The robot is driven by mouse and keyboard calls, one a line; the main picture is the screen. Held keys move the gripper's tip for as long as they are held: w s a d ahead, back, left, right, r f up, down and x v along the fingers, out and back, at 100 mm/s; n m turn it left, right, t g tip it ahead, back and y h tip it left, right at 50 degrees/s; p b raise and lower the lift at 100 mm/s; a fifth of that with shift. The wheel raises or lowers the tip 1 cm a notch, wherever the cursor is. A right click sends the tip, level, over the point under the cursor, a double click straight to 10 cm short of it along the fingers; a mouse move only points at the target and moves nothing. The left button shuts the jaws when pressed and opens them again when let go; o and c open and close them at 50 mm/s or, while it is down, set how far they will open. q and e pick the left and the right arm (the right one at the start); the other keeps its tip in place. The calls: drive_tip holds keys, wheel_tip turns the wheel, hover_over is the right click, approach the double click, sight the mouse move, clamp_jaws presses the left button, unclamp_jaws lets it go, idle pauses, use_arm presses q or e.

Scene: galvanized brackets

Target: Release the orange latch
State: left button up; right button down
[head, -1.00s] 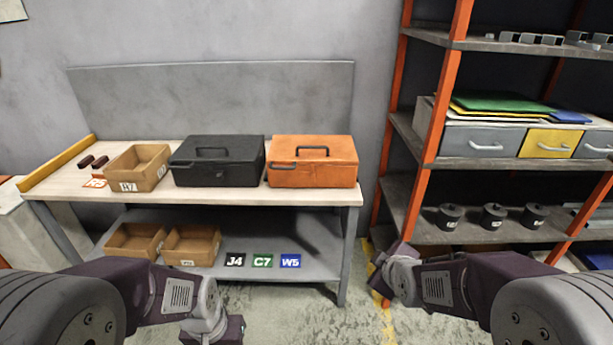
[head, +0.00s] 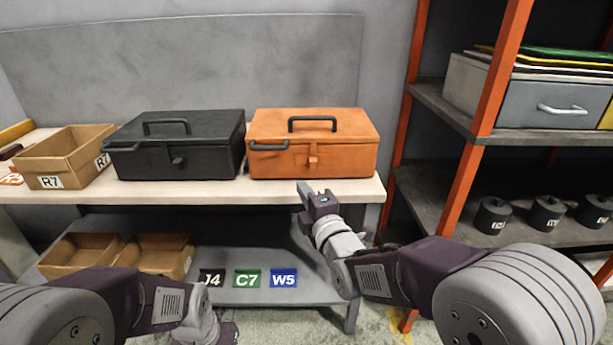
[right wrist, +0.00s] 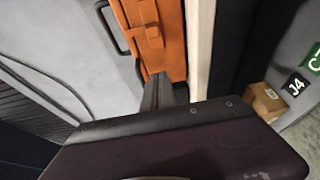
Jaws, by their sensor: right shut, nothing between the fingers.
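The orange case (head: 345,157) stands closed on the workbench, with a black handle on its lid. Its small orange latch (head: 313,161) is on the front face and also shows in the right wrist view (right wrist: 153,34). My right gripper (head: 304,187) is shut and empty, in front of and a little below the latch, apart from it in the head view. Its fingers (right wrist: 158,86) point toward the case in the right wrist view. My left gripper (head: 230,334) is low at the bottom edge, partly hidden, and its jaws cannot be made out.
A black case (head: 182,147) stands just left of the orange one. A dark bar (head: 269,146) sticks out at the orange case's front left. An open cardboard bin (head: 40,165) is further left. A shelf rack with an orange post (head: 490,85) stands at the right.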

sight(313, 163)
drive_tip(key=b+x, duration=0.1)
drive_tip(key=x, duration=0.8)
drive_tip(key=shift+b, duration=0.3)
drive_tip(key=shift+w+d+f, duration=0.1)
drive_tip(key=shift+w, duration=0.5)
drive_tip(key=d+b, duration=0.1)
drive_tip(key=d, duration=0.1)
drive_tip(key=shift+s+d, duration=0.1)
drive_tip(key=shift+d, duration=0.6)
